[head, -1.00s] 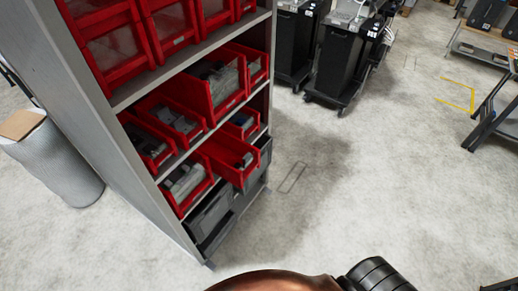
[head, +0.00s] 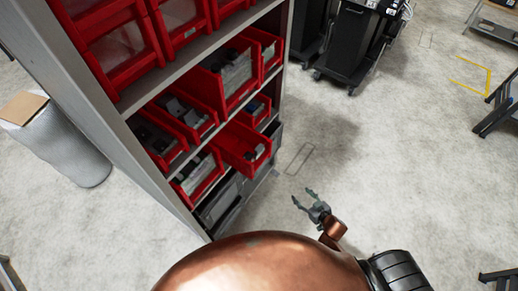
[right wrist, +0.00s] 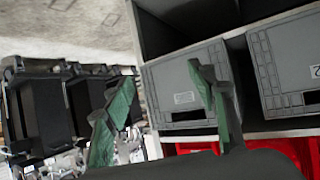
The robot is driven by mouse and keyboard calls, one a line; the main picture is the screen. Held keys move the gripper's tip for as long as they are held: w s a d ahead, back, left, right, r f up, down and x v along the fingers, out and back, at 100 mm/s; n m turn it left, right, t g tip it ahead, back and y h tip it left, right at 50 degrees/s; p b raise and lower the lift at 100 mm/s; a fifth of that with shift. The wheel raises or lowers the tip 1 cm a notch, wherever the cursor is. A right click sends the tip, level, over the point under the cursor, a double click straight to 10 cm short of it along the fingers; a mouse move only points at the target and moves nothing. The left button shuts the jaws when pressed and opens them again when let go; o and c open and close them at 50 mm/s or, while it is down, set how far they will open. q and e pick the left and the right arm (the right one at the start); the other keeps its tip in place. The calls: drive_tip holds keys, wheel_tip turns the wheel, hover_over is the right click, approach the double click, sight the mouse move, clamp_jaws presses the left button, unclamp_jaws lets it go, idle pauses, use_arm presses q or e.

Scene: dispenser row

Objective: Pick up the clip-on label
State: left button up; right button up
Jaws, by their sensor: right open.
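I cannot make out a clip-on label for certain. A pulled-out red bin (head: 232,152) on the shelf holds a small grey piece (head: 257,152) near its front, too small to identify. In the right wrist view a small pale label (right wrist: 186,98) shows on the front of a grey bin (right wrist: 165,75). My right gripper (head: 302,194) is open and empty, to the right of the shelf's lower part and apart from it. Its two green fingers (right wrist: 160,76) stand spread in the right wrist view, one overlapping the grey bin in the picture. My left gripper is out of view.
The grey shelf (head: 112,155) holds several red bins, with dark bins in its lowest row. A grey cylinder with a cardboard piece (head: 22,107) on top stands to the left. Black carts (head: 345,45) stand behind. The floor (head: 400,170) right of the shelf is mostly clear.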

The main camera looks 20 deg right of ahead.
drive_tip(key=w+a+r+n+t+y+p, duration=0.1)
drive_tip(key=w+a+r+y, duration=0.15)
drive_tip(key=r, duration=0.65)
drive_tip(key=w+a+r+n+t+y, duration=0.15)
drive_tip(key=w+a+r, duration=0.25)
drive_tip(key=r, duration=0.5)
drive_tip(key=n+y, duration=0.3)
drive_tip(key=y, duration=0.2)
approach(260, 149)
drive_tip(key=x, duration=0.6)
drive_tip(key=shift+w+a+f+m+p, duration=0.15)
drive_tip(key=shift+w+a+m+p, duration=0.1)
drive_tip(key=shift+w+p, duration=0.1)
drive_tip(key=x, duration=0.3)
drive_tip(key=shift+w, duration=0.25)
drive_tip(key=shift+w+a, duration=0.15)
drive_tip(key=shift+w, duration=0.05)
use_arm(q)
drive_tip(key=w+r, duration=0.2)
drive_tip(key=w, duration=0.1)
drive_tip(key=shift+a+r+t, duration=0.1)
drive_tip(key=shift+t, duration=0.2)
use_arm(e)
drive_tip(key=c, duration=1)
